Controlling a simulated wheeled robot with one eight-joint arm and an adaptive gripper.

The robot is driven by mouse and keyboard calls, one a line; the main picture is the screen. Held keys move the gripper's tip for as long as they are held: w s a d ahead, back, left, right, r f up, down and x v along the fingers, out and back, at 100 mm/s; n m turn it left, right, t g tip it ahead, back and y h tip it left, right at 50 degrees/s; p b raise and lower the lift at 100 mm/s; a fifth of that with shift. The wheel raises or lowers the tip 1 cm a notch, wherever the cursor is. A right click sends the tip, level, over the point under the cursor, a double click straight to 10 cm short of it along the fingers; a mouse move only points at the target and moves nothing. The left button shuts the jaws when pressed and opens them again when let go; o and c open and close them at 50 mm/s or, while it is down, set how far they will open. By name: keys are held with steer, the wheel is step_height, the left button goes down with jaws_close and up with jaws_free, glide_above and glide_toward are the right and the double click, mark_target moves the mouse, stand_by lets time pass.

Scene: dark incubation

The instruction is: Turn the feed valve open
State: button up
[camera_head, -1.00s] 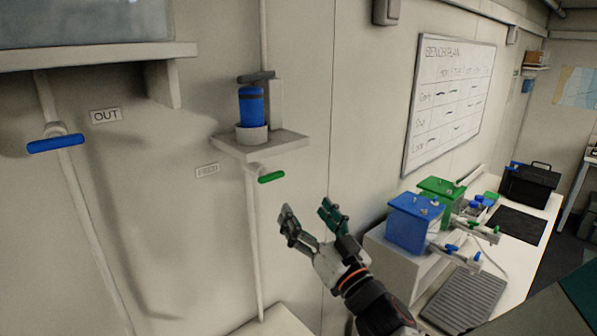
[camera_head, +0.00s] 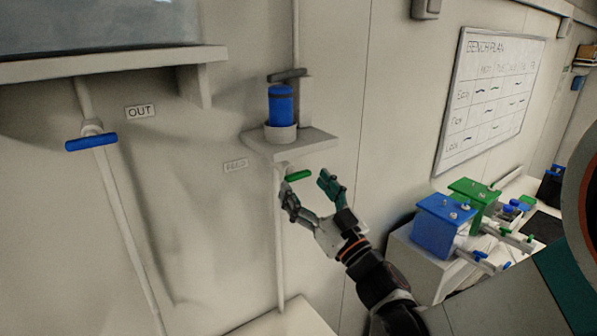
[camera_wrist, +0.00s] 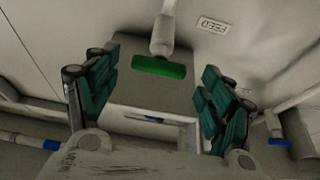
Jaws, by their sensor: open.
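The feed valve has a green lever handle (camera_head: 298,176) on a white pipe below a small wall shelf, beside the FEED label (camera_head: 236,165). In the wrist view the green handle (camera_wrist: 159,67) lies crosswise, level in the picture, at the end of its pale stem (camera_wrist: 163,35). My gripper (camera_head: 309,183) is open and empty, its fingers spread on either side of the handle's line. In the wrist view the fingertips (camera_wrist: 157,75) flank the handle with gaps on both sides. No contact shows.
The shelf (camera_head: 300,148) above holds a blue bottle (camera_head: 281,105) in a white cup. A blue-handled valve (camera_head: 91,141) under the OUT label (camera_head: 140,111) is at left. Blue (camera_head: 439,228) and green boxes stand on the bench at right.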

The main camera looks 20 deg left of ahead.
mark_target(300, 179)
steer(key=shift+p+x, duration=0.3)
steer(key=shift+x, duration=1.65)
steer(key=shift+c, duration=0.6)
steer(key=c, duration=1)
